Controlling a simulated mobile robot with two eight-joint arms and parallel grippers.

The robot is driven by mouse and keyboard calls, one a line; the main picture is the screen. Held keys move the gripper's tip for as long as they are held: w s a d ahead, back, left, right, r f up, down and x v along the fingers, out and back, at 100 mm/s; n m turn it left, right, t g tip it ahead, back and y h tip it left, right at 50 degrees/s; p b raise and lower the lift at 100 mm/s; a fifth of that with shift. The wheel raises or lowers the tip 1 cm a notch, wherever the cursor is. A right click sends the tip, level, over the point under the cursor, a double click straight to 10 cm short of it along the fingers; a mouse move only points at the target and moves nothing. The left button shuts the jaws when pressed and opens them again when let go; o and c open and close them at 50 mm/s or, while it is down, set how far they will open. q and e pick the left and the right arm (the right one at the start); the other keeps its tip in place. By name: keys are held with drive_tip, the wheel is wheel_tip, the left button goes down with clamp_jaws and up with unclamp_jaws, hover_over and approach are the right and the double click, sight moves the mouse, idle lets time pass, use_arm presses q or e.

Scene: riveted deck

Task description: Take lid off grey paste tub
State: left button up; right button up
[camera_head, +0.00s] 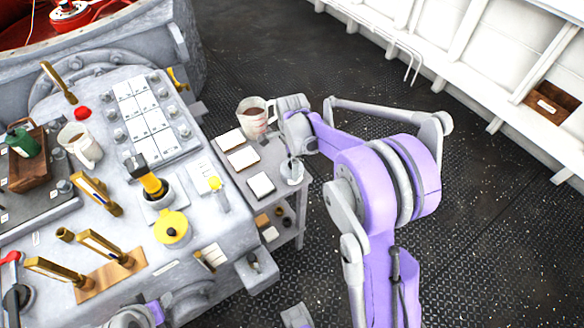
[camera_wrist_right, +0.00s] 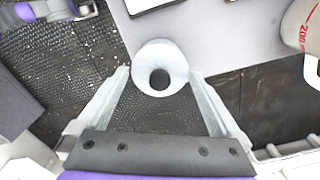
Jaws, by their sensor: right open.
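The grey paste tub (camera_head: 291,178) stands near the outer corner of the small side table. In the right wrist view it is a pale round tub (camera_wrist_right: 145,58) seen from above, with a dark round spot in the middle of its top. I cannot tell whether that spot is a knob or an opening. My right gripper (camera_head: 291,155) is above the tub, pointing down. In the right wrist view its two fingers (camera_wrist_right: 160,75) are spread, one on each side of the tub, with gaps visible. My left gripper is not in view; only part of my left arm shows at the bottom.
A white beaker (camera_head: 252,122) with red marks and brown contents stands behind the tub on the side table (camera_head: 215,150). White square pads (camera_head: 243,158) lie left of it. The large machine top (camera_head: 130,190) on the left is crowded with brass levers, a mug and a yellow pot.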

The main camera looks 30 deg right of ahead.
drive_tip(key=shift+f, duration=0.3)
drive_tip(key=c, duration=1)
